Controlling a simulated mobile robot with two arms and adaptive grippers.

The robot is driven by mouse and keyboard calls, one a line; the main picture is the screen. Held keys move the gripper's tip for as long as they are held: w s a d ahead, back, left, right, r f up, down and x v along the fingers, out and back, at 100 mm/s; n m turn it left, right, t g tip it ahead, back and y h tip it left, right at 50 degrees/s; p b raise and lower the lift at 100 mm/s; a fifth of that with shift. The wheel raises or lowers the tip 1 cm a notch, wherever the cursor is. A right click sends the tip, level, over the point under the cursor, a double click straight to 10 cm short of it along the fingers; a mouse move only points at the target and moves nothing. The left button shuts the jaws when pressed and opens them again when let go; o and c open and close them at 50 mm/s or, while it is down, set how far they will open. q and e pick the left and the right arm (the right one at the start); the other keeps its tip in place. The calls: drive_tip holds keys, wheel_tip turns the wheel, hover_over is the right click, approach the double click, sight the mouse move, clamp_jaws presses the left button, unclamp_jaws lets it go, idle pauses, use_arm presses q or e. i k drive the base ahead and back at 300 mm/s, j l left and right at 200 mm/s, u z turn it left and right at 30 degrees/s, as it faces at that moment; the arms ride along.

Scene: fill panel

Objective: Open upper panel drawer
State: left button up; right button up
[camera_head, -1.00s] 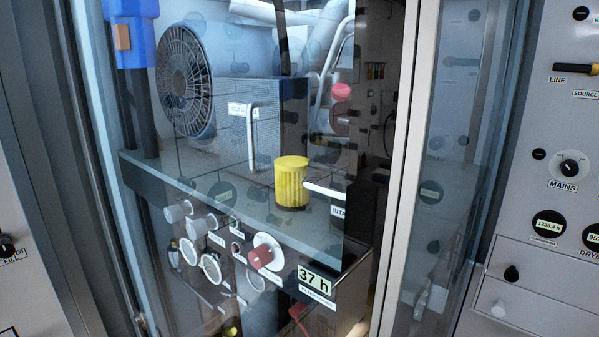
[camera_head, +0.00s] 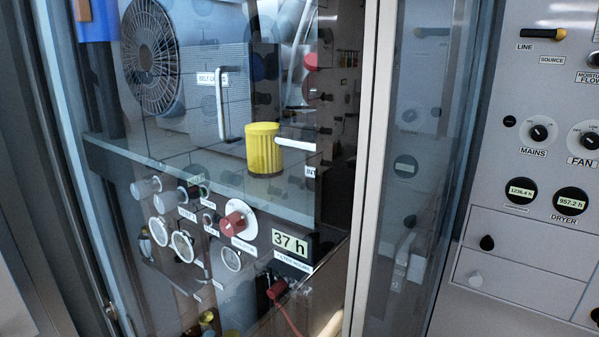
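Two shut drawers are at the lower right of the panel. The upper drawer (camera_head: 530,255) has a flush grey front with a black knob (camera_head: 487,243) near its left end. The right end of both fronts is partly cut off by the picture's edge. Neither of my grippers is in view.
A glass cabinet (camera_head: 215,190) with a fan (camera_head: 149,56), a yellow filter (camera_head: 264,150) and several gauges fills the left. A pale upright post (camera_head: 372,150) and a glass pane (camera_head: 418,150) stand left of the panel. MAINS (camera_head: 538,132) and FAN (camera_head: 589,138) dials are above the drawers.

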sight(573, 253)
drive_tip(key=z, duration=1.4)
